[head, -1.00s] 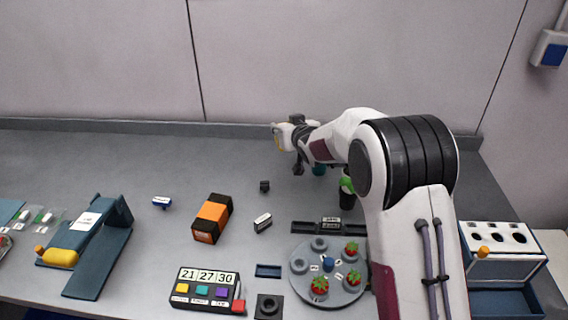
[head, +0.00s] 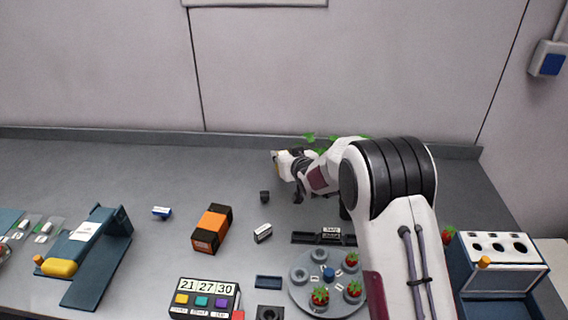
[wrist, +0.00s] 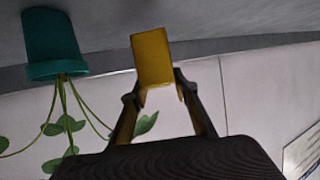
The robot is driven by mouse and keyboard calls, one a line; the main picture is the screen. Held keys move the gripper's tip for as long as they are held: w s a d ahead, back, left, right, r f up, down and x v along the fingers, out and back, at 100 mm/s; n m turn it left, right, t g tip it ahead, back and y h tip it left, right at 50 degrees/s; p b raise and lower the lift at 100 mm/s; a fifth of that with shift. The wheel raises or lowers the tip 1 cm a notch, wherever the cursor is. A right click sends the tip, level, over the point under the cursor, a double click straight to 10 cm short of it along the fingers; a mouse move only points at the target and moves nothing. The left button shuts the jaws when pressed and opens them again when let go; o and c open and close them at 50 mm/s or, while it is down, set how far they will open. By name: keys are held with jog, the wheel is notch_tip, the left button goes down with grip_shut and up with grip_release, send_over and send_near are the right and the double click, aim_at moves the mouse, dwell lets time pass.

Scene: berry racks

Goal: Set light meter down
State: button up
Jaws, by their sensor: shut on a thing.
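The light meter shows as a yellow boxy thing (wrist: 153,58) in the wrist view, held between the two dark fingertips of my gripper (wrist: 160,88). The wrist view is upside down, with the grey table along its top and the wall below. The meter is seen against the table's back edge; I cannot tell whether it touches the table.
A teal pot (wrist: 52,45) with a trailing plant is beside my gripper. A small dark cube (head: 265,196), an orange and black block (head: 212,229) and a white-topped piece (head: 263,233) lie in front. A round grey tray (head: 298,297) holds strawberries. The back left of the table is clear.

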jog(key=shift+f, duration=1.55)
jog(key=shift+f, duration=0.1)
jog(key=o, duration=1.2)
jog(key=shift+f, duration=0.1)
jog(key=shift+r, duration=0.2)
jog(key=shift+s+d+r, duration=0.25)
jog(key=shift+s+r, duration=0.05)
jog(key=shift+s, duration=0.3)
jog(key=shift+v, duration=5.3)
jog(key=shift+d+f, duration=0.1)
jog(key=shift+f, duration=0.05)
